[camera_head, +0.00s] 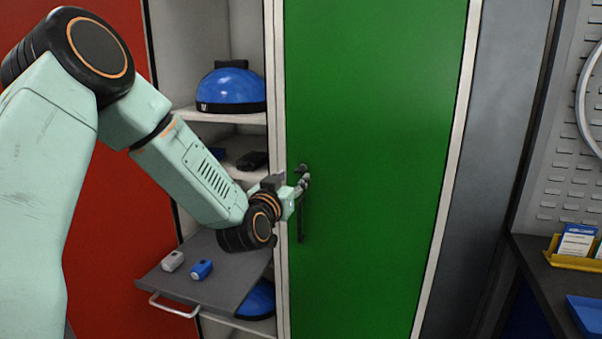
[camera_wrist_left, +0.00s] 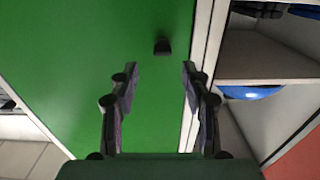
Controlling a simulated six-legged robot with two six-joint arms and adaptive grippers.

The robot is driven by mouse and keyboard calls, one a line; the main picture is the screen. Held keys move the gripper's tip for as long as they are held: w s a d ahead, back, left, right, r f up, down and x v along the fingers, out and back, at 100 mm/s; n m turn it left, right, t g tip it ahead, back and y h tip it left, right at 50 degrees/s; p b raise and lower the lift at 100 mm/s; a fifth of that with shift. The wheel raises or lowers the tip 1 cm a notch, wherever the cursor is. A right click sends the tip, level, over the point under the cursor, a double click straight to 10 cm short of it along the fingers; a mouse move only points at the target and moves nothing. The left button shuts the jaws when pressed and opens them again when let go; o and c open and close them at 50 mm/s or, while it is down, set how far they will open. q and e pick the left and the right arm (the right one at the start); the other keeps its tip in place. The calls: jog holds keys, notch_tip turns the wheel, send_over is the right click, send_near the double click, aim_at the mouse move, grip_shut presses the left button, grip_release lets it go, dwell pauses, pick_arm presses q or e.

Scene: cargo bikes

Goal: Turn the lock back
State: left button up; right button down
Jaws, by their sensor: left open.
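The tall green door (camera_head: 375,150) stands shut. A small dark lock knob (camera_head: 303,168) sits near its left edge, just above a dark vertical handle (camera_head: 300,228). My left gripper (camera_head: 304,182) is close to the door just below the knob and partly hides the upper handle. In the left wrist view a dark knob (camera_wrist_left: 162,46) stands out from the green door (camera_wrist_left: 90,60), ahead of and between the parted fingers (camera_wrist_left: 160,72). The fingers are open, with nothing between them. How the knob is turned is too small to tell. My right gripper is out of view.
Open shelves left of the door hold blue helmets (camera_head: 231,90). A pulled-out grey tray (camera_head: 225,255) with a white and a blue small item lies below my left arm. A red door (camera_head: 110,200) is at the left, a dark workbench (camera_head: 545,275) at the right.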

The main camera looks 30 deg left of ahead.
aim_at(298, 172)
pick_arm(q)
jog(key=x, duration=0.4)
jog(key=shift+w+a+f, duration=0.1)
jog(key=shift+a+f, duration=0.2)
jog(key=shift+a, duration=0.1)
jog(key=shift+w, duration=0.3)
jog(key=shift+w+d+r, duration=0.15)
jog(key=shift+w+r, duration=0.1)
jog(key=shift+w, duration=0.05)
jog(key=shift+w+a+f, duration=0.15)
jog(key=shift+a, duration=0.05)
jog(key=shift+c, duration=1)
jog(key=shift+d, duration=0.15)
jog(key=c, duration=0.4)
grip_shut()
